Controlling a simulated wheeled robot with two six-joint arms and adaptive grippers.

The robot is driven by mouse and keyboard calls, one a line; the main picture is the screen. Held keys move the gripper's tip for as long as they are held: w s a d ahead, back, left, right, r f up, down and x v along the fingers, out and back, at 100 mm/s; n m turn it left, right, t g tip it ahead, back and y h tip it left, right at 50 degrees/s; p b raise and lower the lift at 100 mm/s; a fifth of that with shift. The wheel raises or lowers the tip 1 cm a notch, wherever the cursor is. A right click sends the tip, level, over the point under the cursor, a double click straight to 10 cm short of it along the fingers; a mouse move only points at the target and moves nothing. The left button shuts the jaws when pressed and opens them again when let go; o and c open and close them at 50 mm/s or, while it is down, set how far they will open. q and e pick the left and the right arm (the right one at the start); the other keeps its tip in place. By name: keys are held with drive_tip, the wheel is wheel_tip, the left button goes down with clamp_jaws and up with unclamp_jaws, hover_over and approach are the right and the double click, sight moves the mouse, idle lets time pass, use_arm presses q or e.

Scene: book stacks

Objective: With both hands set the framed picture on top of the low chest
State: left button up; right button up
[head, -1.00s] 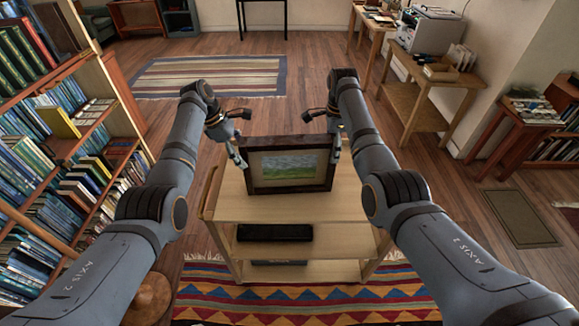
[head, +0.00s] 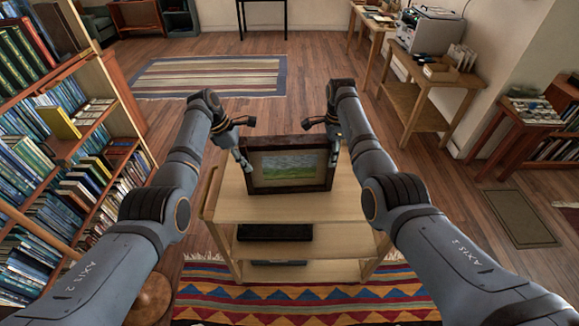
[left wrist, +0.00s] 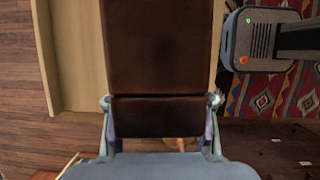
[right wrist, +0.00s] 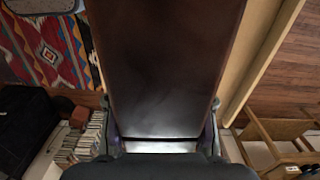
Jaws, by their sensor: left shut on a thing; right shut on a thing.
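The framed picture (head: 289,166) has a dark wooden frame around a green landscape. It stands upright on the top of a pale wooden trolley (head: 290,208). My left gripper (head: 244,158) is shut on the frame's left side, and the dark frame edge fills its jaws in the left wrist view (left wrist: 158,100). My right gripper (head: 334,150) is shut on the frame's right side, and the edge also lies between its fingers in the right wrist view (right wrist: 165,100). I cannot clearly make out the low chest in these views.
The trolley stands at a patterned rug (head: 300,302). A tall bookcase (head: 75,150) is close on the left. A side table with a printer (head: 425,32) and a low table (head: 525,112) stand on the right. Wooden floor and a striped rug (head: 210,76) are clear beyond.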

sight(240, 141)
use_arm(q)
clamp_jaws()
use_arm(e)
clamp_jaws()
use_arm(q)
drive_tip(key=shift+r, duration=0.1)
use_arm(e)
drive_tip(key=shift+r, duration=0.1)
